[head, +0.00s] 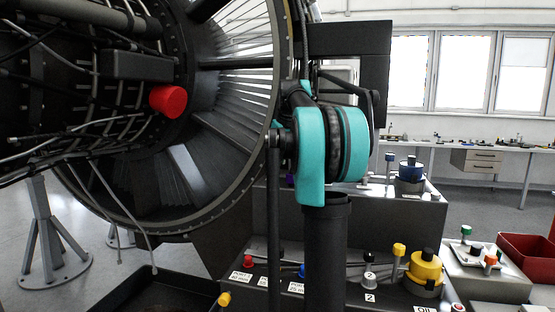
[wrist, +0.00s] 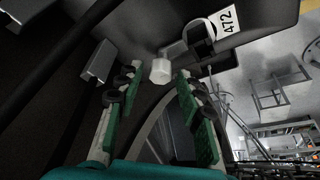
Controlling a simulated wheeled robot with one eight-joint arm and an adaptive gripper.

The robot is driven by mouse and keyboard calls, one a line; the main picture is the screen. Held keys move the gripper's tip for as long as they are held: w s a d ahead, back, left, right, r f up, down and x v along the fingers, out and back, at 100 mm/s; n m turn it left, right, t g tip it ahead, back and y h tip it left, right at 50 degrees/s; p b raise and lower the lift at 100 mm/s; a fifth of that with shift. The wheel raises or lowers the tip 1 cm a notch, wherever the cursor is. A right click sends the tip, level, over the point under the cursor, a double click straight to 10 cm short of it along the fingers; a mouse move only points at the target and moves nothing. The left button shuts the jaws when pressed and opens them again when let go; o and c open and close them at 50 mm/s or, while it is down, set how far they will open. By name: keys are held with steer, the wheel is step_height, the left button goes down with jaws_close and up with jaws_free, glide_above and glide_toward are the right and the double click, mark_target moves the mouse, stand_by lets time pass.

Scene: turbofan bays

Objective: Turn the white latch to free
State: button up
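The white latch (wrist: 160,71) shows in the wrist view as a small, many-sided pale knob on a dark surface. My gripper (wrist: 158,83) is open, with one teal finger to the left of the latch and one to the right. The latch appears between the fingertips or just beyond them; I cannot tell the exact depth. Gaps show on both sides, and nothing is held. In the head view my arm hides the gripper, and I cannot make out the latch.
A grey block (wrist: 100,61) is to the left. In the head view, the engine with a red cap (head: 168,100) stands left and a red bin (head: 527,257) right.

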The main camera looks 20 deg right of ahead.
jaws_close()
steer(key=shift+m, duration=0.3)
steer(key=m+h, duration=0.1)
steer(key=m, duration=0.2)
steer(key=shift+a+m+h, duration=0.15)
steer(key=shift+m+h, duration=0.15)
steer(key=m+h, duration=0.1)
steer(key=m, duration=0.3)
steer(key=shift+a+m+g+h, duration=0.1)
steer(key=shift+m+g+h, duration=0.2)
steer(key=shift+g+h, duration=0.1)
steer(key=m+g+h, duration=0.1)
steer(key=m, duration=0.4)
steer(key=shift+w+a, duration=0.1)
steer(key=shift+w, duration=0.05)
steer(key=shift+m+g+h, duration=0.4)
steer(key=shift+m+g, duration=0.5)
steer(key=shift+m, duration=1.1)
